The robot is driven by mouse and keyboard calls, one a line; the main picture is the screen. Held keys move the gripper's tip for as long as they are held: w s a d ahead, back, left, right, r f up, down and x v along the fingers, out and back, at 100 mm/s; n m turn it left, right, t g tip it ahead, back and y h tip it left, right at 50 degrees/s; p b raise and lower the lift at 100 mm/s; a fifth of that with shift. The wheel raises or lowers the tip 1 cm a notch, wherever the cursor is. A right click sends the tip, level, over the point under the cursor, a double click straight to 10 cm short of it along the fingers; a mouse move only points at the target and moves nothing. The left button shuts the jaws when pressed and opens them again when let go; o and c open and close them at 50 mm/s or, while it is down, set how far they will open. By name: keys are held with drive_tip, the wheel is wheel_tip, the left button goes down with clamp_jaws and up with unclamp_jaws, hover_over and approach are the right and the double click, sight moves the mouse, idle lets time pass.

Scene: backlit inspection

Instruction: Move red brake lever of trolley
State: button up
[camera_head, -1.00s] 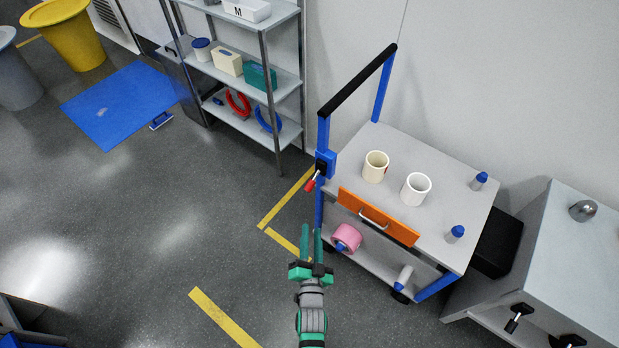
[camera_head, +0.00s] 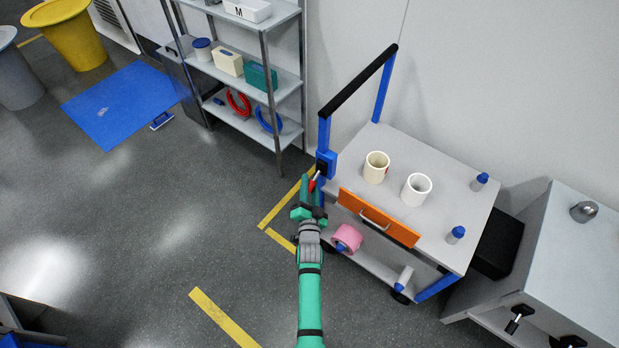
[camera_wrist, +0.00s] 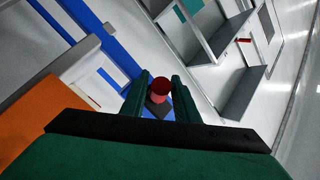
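The trolley (camera_head: 440,170) has a grey top, blue posts and a black push bar. Its red brake lever (camera_head: 313,184) sits on a blue block on the near left post and is partly hidden by my gripper. My gripper (camera_head: 311,186), with green fingers, is at the lever. In the wrist view the red lever end (camera_wrist: 160,88) shows between the two fingers of my gripper (camera_wrist: 160,95), which stand apart on either side of it. I cannot tell if they touch it.
A cream mug (camera_head: 376,168) and a white mug (camera_head: 416,188) stand on the trolley top. An orange drawer front (camera_head: 365,222) and a pink roll (camera_head: 347,238) are close right of my gripper.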

drive_tip(key=shift+w, duration=1.55)
clamp_jaws()
